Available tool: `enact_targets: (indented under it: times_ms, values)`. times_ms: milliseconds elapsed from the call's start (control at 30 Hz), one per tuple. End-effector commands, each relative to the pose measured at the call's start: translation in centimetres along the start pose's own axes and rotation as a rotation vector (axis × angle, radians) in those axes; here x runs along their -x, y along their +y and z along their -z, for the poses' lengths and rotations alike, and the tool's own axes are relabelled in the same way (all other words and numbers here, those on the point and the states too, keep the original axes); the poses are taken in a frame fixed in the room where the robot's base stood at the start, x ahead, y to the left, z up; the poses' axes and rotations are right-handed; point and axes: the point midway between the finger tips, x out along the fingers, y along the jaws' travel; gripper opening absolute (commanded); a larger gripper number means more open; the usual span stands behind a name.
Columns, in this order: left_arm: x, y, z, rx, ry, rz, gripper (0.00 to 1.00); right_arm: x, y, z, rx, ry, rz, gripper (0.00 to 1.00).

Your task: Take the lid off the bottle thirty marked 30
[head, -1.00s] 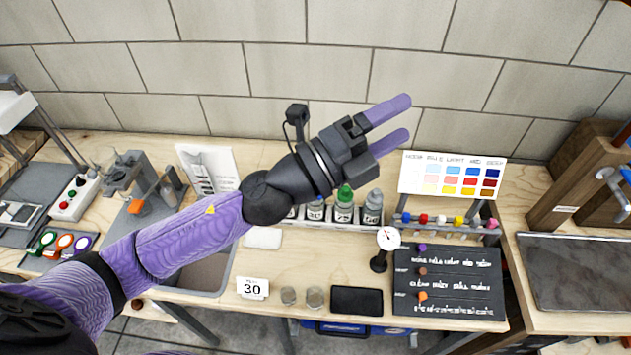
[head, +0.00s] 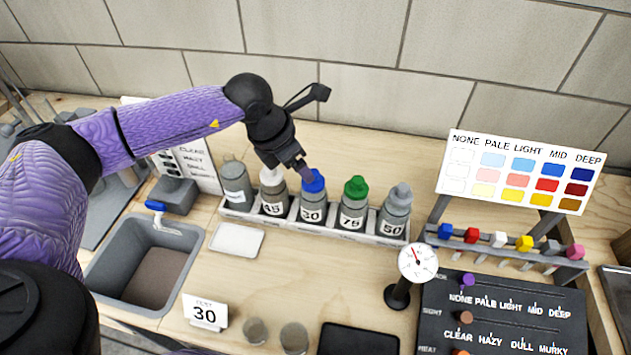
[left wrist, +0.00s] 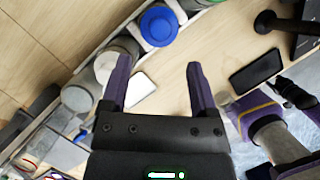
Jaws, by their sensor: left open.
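The bottle marked 30 (head: 312,213) stands upright in the rack with its blue lid (head: 315,181) on. My left gripper (head: 305,172) points down at the upper left of this lid in the head view; I cannot tell there whether it touches. In the left wrist view my left gripper (left wrist: 160,62) has its two purple fingers spread with nothing between them. The blue lid (left wrist: 160,24) shows beyond the fingertips there, apart from both. My right gripper's fingers do not show.
A white-capped bottle marked 45 (head: 273,191) and a green-capped one marked 75 (head: 354,203) flank the bottle closely in the rack (head: 240,218). A dial gauge (head: 418,263) stands in front. A card marked 30 (head: 204,313) stands near the sink (head: 105,275).

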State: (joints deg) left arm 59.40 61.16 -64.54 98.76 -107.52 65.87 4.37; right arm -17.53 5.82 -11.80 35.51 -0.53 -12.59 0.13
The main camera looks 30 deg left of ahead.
Motion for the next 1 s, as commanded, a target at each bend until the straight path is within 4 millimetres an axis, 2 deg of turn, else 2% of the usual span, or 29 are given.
enact_targets:
  times_ms: [233,333,500,567,800,833,1000]
  values:
    - [-4.8,0.1,-1.0,0.000,0.000,0.003,0.77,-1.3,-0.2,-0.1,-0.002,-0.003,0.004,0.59]
    - [-5.5,0.1,-1.1,-0.001,-0.001,0.002,0.77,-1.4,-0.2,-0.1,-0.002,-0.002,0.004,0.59]
    - [-5.4,0.1,-1.1,-0.001,-0.002,0.001,0.77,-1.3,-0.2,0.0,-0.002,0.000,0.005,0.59]
    - [-5.4,0.1,-1.1,-0.001,-0.002,0.002,0.66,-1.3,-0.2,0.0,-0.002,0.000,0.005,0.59]
    - [-5.4,0.1,-1.1,-0.001,-0.002,0.002,0.15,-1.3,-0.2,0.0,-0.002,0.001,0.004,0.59]
    - [-5.4,0.1,-1.1,-0.001,-0.002,0.002,0.10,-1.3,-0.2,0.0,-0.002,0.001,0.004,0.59]
    - [-5.3,0.1,-1.1,-0.001,-0.002,0.002,0.10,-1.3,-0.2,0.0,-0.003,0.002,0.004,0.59]
